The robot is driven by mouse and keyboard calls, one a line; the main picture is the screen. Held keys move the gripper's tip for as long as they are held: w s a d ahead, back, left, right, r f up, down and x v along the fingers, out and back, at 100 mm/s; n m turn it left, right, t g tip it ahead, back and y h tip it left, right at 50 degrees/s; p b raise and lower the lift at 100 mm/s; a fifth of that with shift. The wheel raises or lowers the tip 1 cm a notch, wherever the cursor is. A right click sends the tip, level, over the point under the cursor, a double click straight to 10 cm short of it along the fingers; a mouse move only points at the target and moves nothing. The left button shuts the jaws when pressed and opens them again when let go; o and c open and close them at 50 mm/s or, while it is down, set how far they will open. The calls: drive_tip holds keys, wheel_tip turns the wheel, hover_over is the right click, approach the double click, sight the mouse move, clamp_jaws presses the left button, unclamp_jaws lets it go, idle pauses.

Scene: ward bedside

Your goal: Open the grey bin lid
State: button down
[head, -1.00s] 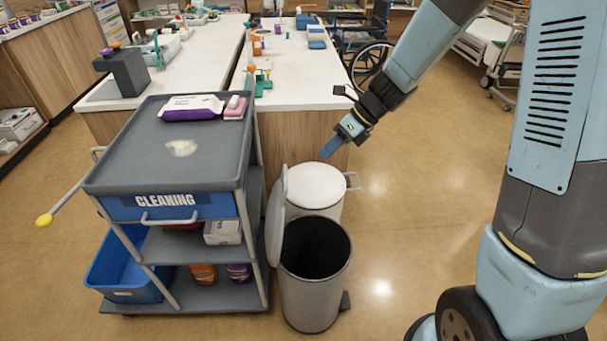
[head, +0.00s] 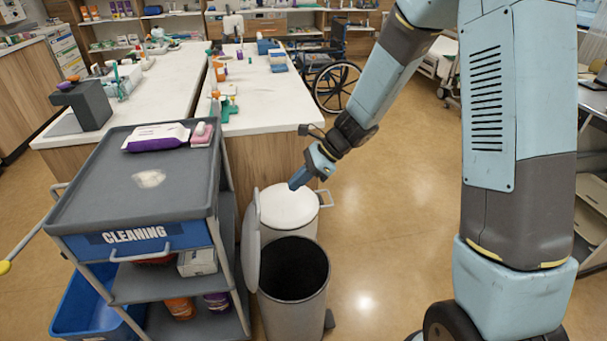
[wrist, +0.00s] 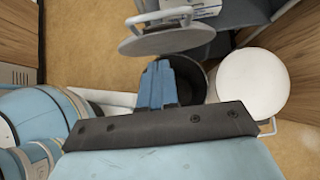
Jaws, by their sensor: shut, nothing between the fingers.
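The grey bin (head: 290,312) stands on the floor beside the cleaning cart, its dark inside showing. Its grey lid (head: 252,245) stands upright, hinged open on the cart side. In the wrist view the lid (wrist: 165,40) shows nearly edge-on with a handle, and the bin's dark opening (wrist: 206,88) is partly hidden behind my gripper. My gripper (head: 297,183) is shut and empty, pointing down. In the head view it overlaps the far edge of the white-lidded bin behind; in the wrist view my gripper (wrist: 163,68) is apart from the lid.
A second bin with a closed white lid (head: 289,208) stands just behind the grey bin. The cleaning cart (head: 180,185) is close on the left. A white counter (head: 255,118) is behind, with a wheelchair (head: 335,85) farther back. Floor to the right (head: 390,220) is clear.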

drive_tip(key=s+a+f, duration=0.1)
drive_tip(key=a+f, duration=0.2)
drive_tip(key=a, duration=0.4)
drive_tip(key=shift+s+a+f, duration=0.15)
drive_tip(key=shift+s+f, duration=0.1)
drive_tip(key=shift+s, duration=0.1)
